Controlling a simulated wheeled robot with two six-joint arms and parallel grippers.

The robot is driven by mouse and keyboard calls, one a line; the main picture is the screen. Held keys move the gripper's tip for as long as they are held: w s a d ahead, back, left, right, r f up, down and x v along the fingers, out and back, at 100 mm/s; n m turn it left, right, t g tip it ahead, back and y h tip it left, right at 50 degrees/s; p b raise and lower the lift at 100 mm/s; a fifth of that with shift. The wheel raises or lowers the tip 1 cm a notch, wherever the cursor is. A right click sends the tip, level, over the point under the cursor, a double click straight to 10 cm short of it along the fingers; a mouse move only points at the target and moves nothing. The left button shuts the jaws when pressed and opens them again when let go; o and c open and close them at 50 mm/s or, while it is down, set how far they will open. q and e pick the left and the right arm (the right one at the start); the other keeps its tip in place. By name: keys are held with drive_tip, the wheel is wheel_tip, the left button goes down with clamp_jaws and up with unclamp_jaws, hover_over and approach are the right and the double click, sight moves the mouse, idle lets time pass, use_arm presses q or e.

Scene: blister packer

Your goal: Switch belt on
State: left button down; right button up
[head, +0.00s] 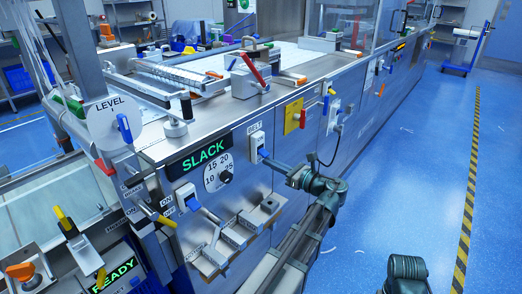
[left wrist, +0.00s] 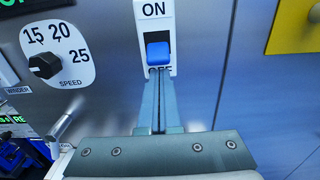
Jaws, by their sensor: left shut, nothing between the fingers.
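The belt switch (head: 256,146) is a white plate on the machine's front under a "BELT" label. In the left wrist view its blue lever (left wrist: 158,52) sits in the lower part of the slot, below "ON" and just above "OFF". My left gripper (head: 270,160) is shut and empty in front of the switch. In the left wrist view its fingertips (left wrist: 158,74) are right below the lever and partly cover "OFF"; I cannot tell whether they touch it.
Left of the switch are the speed dial (head: 225,177) and a green "SLACK" display (head: 197,160). Small step-like blocks (head: 233,236) jut out below. The blue floor (head: 430,170) at right is clear.

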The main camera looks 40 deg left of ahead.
use_arm(q)
drive_tip(key=shift+r+p, duration=1.35)
drive_tip(key=shift+r, duration=0.05)
drive_tip(key=shift+f+b, duration=0.5)
idle(0.5)
drive_tip(key=d, duration=0.7)
drive_tip(key=shift+s, duration=0.3)
idle(0.5)
